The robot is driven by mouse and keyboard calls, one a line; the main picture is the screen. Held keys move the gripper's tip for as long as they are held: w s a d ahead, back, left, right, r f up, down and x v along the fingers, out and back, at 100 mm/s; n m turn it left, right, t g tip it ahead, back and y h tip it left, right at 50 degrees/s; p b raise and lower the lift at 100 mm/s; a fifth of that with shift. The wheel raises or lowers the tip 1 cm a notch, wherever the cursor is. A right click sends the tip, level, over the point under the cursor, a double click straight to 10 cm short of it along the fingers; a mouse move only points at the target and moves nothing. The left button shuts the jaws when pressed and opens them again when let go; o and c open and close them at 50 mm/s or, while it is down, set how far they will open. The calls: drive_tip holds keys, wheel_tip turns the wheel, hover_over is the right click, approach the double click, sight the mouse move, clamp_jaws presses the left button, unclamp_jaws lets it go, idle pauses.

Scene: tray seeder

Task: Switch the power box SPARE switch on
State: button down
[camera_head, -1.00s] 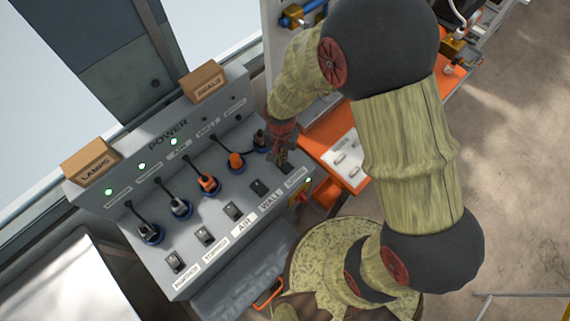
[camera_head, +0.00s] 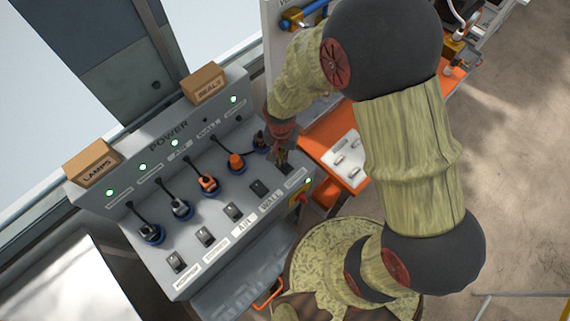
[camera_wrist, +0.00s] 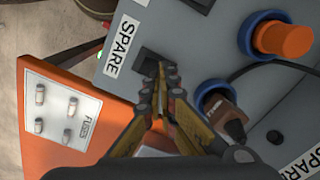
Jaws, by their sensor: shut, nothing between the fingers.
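The power box (camera_head: 215,215) is a grey sloped console with a row of black rocker switches. The SPARE switch is at its right end; in the wrist view the dark rocker (camera_wrist: 150,58) shows beside the SPARE label (camera_wrist: 122,47). My gripper (camera_head: 284,160) is shut and empty, pointing down at that switch; in the wrist view its fingertips (camera_wrist: 166,75) are at the rocker's edge and partly cover it. I cannot tell whether they touch it. The rightmost lamp (camera_head: 234,99) on the upright panel is lit green.
Several plugs with cables, including an orange plug (camera_head: 236,161), stand behind the switches, close to my gripper. The WALL switch (camera_head: 258,187) is just left. An orange bench with a fuse plate (camera_head: 347,157) lies to the right. LAMPS (camera_head: 92,162) and SEALS (camera_head: 204,83) boxes sit on top.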

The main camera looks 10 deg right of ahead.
drive_tip(key=shift+r+p, duration=1.75)
drive_tip(key=shift+r, duration=0.85)
drive_tip(key=shift+f, duration=0.1)
